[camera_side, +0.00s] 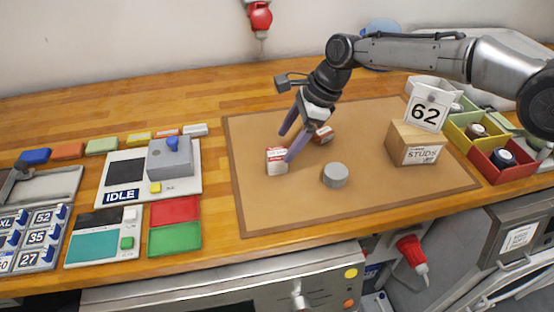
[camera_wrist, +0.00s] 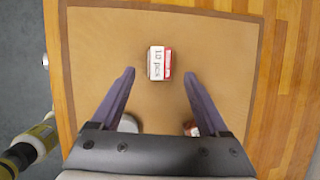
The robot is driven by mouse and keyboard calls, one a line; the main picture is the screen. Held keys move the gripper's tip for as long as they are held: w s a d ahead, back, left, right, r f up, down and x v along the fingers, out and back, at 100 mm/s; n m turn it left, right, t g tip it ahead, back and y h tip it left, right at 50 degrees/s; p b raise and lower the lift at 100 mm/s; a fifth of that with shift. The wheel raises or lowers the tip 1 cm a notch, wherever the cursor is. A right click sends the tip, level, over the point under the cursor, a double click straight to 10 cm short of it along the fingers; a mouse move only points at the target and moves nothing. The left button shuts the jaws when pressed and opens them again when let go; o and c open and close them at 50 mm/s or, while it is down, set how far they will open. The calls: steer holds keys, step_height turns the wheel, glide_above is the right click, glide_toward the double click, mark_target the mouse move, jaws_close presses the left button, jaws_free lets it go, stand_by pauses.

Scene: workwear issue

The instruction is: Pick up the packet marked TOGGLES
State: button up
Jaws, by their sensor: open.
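A small white and red packet (camera_side: 277,160) stands on the brown mat at the left of the side view. In the wrist view its top (camera_wrist: 157,63) reads "10 pcs", with a red side; I cannot read the name TOGGLES on it. A second red and white packet (camera_side: 324,134) lies farther back on the mat; in the wrist view it is partly hidden by the right finger (camera_wrist: 192,129). My gripper (camera_side: 286,147) is open and empty, its fingers slanting down near the first packet. In the wrist view that packet lies beyond the gap between the fingertips (camera_wrist: 160,75).
A grey cylinder (camera_side: 335,175) stands on the mat (camera_side: 270,210), right of the first packet. A STUDS box (camera_side: 415,145) with a 62 sign (camera_side: 425,113) and coloured bins (camera_side: 490,163) stand at the right. A panel reading IDLE (camera_side: 122,196) is at the left.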

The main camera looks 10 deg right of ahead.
mark_target(279, 152)
steer(key=shift+a+x, duration=0.1)
steer(key=shift+x, duration=1.2)
steer(key=shift+a+x, duration=0.15)
steer(key=shift+x, duration=1.15)
steer(key=shift+s+r, duration=0.1)
steer(key=shift+s, duration=0.05)
jaws_close()
